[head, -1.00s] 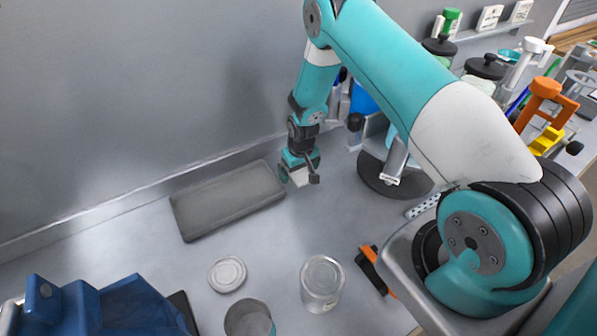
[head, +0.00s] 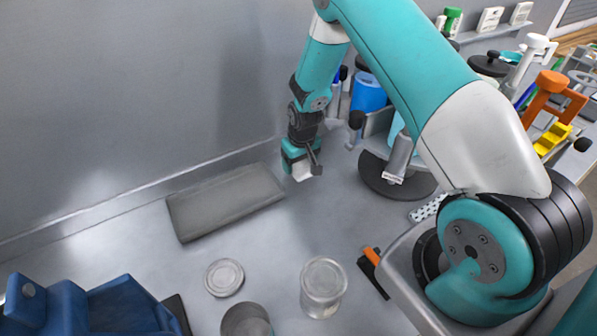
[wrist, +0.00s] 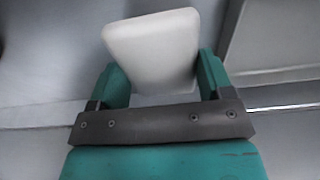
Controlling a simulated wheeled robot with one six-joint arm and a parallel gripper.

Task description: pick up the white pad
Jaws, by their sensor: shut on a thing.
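The white pad (wrist: 152,48) is held between the two teal fingers of my gripper (wrist: 165,82) in the wrist view. It is a pale block with rounded corners, tilted a little and sticking out past the fingertips. In the head view the white pad (head: 302,172) shows as a small white piece at the lower end of my gripper (head: 300,163). The gripper is just right of the grey tray. From these views I cannot tell whether the pad touches the bench.
A flat grey tray (head: 225,205) lies by the back wall. A round lid (head: 224,278), a clear jar (head: 323,285) and a metal cup (head: 246,322) stand in front. A dark round base (head: 385,182) is to the right. A blue object (head: 90,308) fills the lower left.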

